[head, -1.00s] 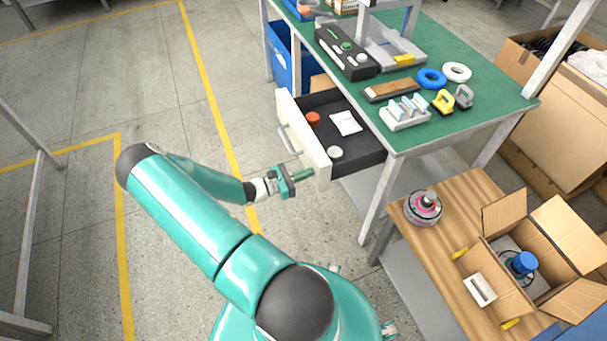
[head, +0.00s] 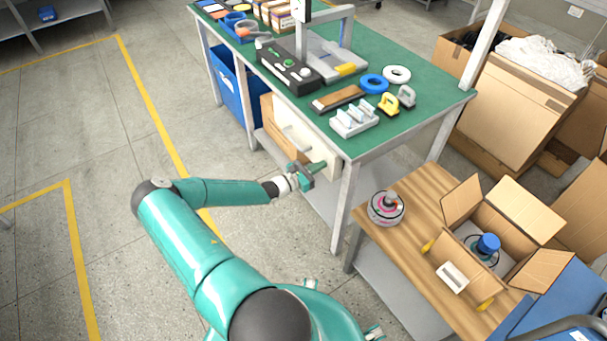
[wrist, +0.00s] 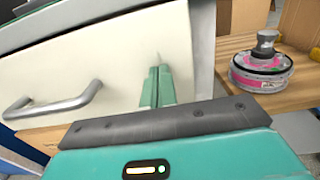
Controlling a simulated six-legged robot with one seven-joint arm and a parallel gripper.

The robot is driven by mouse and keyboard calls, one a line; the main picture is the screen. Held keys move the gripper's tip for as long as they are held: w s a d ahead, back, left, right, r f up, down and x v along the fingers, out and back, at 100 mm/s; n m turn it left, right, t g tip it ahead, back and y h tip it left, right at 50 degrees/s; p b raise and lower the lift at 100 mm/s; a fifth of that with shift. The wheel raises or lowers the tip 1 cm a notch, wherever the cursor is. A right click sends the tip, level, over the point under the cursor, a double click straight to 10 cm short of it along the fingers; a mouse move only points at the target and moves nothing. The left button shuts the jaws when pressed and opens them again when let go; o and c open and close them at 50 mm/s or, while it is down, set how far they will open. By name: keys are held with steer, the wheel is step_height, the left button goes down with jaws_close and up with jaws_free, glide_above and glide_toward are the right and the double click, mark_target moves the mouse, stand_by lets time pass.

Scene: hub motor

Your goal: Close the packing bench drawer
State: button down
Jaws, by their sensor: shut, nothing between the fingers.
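The packing bench (head: 395,115) has a green top and grey legs. Its drawer front (head: 308,138) is a cream panel under the bench top, and it looks flush or nearly flush; the drawer's inside is hidden. In the wrist view the cream front (wrist: 105,60) fills the left and middle, with a grey bar handle (wrist: 55,100) at left. My gripper (head: 318,167) is shut and empty, its green fingers at the right part of the drawer front. In the wrist view the fingertips (wrist: 157,85) are against or very close to the panel, right of the handle.
A wooden side table (head: 395,245) stands right of the bench with a round motor part (head: 386,208) and an open cardboard box (head: 500,225). A blue bin (head: 232,85) is under the bench's left end. The floor (head: 110,140) at left is clear.

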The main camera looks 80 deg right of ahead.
steer(key=x, duration=0.3)
steer(key=shift+r, duration=0.1)
stand_by(0.4)
steer(key=v, duration=1.4)
steer(key=shift+w+a, duration=0.2)
steer(key=shift+w, duration=0.05)
